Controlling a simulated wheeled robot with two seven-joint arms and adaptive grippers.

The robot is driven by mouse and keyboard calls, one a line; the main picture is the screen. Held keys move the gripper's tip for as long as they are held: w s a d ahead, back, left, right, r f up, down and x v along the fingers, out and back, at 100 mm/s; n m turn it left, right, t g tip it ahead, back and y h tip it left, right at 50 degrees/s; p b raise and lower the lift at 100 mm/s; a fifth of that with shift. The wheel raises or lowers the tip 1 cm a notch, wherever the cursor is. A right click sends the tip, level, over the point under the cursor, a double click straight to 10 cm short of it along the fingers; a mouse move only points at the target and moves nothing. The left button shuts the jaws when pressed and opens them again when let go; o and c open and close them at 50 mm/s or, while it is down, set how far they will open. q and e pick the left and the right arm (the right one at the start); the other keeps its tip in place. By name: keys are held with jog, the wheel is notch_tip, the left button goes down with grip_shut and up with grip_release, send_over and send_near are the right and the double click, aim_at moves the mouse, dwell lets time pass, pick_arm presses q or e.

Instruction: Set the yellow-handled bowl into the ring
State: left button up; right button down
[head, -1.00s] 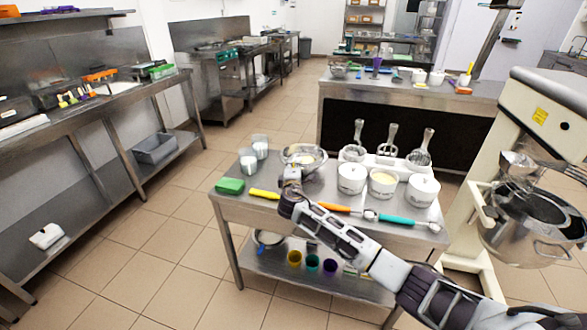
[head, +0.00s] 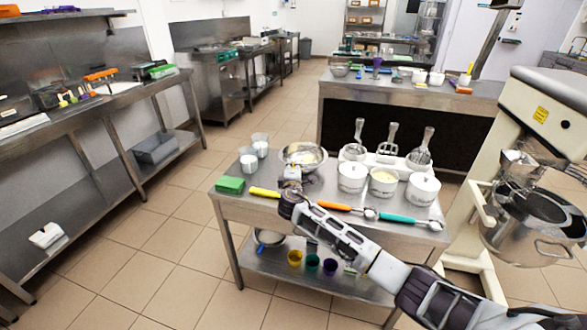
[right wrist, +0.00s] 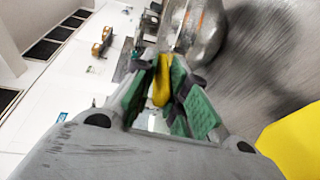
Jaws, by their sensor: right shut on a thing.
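The metal bowl (head: 294,151) with pale contents is at the back left of the steel cart, just beyond my right gripper (head: 290,182). In the right wrist view the shiny bowl (right wrist: 203,28) is at the top, and its yellow handle (right wrist: 162,80) lies between my green finger pads. My right gripper (right wrist: 163,98) is shut on that handle. I cannot tell whether the bowl touches the cart top. I cannot make out a separate ring under or around it. My left gripper is not in view.
On the cart (head: 228,205) are a green block (head: 230,185), a yellow-handled tool (head: 264,193), two small cups (head: 249,163), several white tubs (head: 352,177) and scoops with orange (head: 334,207) and teal (head: 396,219) handles. A mixer (head: 545,120) stands right.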

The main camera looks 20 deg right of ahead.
jog(key=shift+f, duration=0.4)
jog(key=c, duration=1.3)
grip_release()
jog(key=shift+w+d, duration=0.1)
jog(key=shift+w, duration=0.05)
jog(key=shift+c, duration=0.2)
jog(key=shift+s, duration=0.2)
jog(key=v, duration=1.1)
jog(key=shift+s+r, duration=0.25)
jog(key=shift+s, duration=0.05)
